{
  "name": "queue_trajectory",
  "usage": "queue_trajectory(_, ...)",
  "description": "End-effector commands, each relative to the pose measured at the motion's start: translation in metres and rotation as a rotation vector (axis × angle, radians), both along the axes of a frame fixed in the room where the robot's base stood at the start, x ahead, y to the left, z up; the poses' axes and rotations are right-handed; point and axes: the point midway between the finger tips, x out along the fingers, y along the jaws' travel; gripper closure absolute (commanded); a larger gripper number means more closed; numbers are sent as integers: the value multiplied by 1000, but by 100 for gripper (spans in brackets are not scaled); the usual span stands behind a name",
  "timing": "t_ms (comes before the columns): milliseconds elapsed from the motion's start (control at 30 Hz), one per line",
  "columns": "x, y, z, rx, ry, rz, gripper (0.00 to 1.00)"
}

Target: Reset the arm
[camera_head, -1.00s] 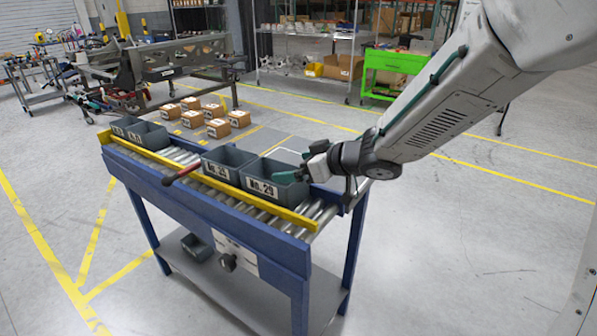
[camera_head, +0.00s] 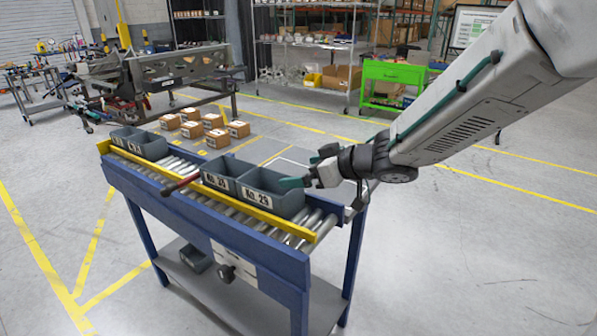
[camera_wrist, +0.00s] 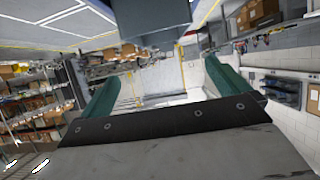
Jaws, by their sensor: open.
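My gripper (camera_head: 300,182) is at the right end of the roller conveyor, at the rim of the grey bin labelled No. 29 (camera_head: 262,198). Its teal fingers show in the wrist view (camera_wrist: 165,88), spread apart with nothing between them. Whether the fingers touch the bin cannot be told. The wrist picture is turned over, with a dark grey surface at its top edge.
Several cardboard boxes (camera_head: 217,138) lie on the floor behind. A green cart (camera_head: 393,72) stands farther back. The floor at right is clear.

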Motion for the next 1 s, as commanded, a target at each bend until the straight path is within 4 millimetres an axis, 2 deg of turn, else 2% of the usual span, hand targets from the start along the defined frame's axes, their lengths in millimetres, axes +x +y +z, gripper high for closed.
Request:
queue_trajectory(100, -12, -17, 11, 1, -4, -3, 0)
queue_trajectory(300, -26, -34, 21, 0, -3, -1, 0)
queue_trajectory(367, -27, -37, 22, -12, -12, 3, 0)
queue_trajectory(467, -20, -51, 15, -88, -37, -43, 0)
queue_trajectory(567, -5, -81, 0, -208, -44, -180, 0)
queue_trajectory(633, 0, -113, -5, -311, -32, -312, 0)
queue_trajectory(700, -6, -149, -6, -413, 3, -450, 0)
queue_trajectory(767, -18, -178, -5, -491, 56, -559, 0)
queue_trajectory(800, -31, -196, -5, -538, 102, -626, 0)
queue_trajectory(867, -56, -220, -4, -600, 189, -715, 0)
queue_trajectory(967, -110, -247, -3, -670, 371, -825, 0)
queue_trajectory(1000, -135, -253, -3, -685, 455, -852, 0)
